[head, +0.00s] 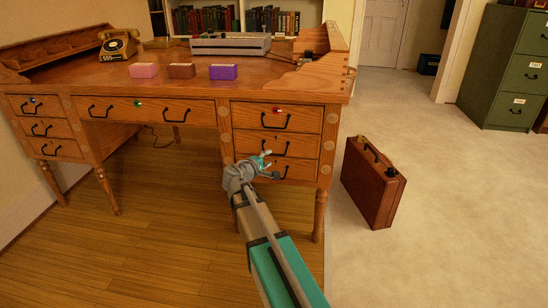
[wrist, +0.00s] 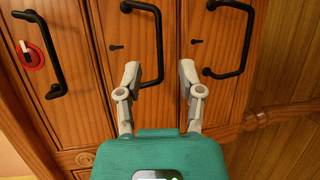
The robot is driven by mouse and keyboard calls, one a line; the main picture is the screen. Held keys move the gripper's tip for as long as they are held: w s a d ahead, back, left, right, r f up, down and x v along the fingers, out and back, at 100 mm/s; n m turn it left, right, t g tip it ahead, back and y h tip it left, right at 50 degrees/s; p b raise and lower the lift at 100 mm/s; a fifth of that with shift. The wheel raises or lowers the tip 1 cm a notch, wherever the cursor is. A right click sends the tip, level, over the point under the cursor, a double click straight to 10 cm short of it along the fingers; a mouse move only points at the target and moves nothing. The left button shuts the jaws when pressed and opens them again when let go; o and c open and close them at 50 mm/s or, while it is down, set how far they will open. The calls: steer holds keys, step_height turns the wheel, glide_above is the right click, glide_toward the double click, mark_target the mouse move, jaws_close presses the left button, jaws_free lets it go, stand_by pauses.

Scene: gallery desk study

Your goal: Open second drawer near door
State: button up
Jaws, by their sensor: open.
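The wooden desk (head: 222,130) has a stack of three drawers on its right side, the side toward the door. The second drawer (head: 244,140) is the middle one and looks shut, with a black bar handle (head: 275,149). In the wrist view the picture is turned, and the second drawer's handle (wrist: 158,35) runs up the middle. My gripper (wrist: 160,74) is open and empty. Its fingertips lie on either side of that handle's lower end in the picture; I cannot tell whether they touch it. In the head view my gripper (head: 264,160) is in front of the second drawer.
The top drawer has a red lock (wrist: 30,56); the bottom drawer's handle (wrist: 236,45) is close to my right finger. A brown briefcase (head: 373,182) stands on the floor right of the desk. A green cabinet (head: 505,75) and a white door (head: 382,32) are farther back. Carpet between is clear.

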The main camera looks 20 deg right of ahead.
steer(key=shift+b+x, duration=0.35)
steer(key=shift+x, duration=2.2)
jaws_close()
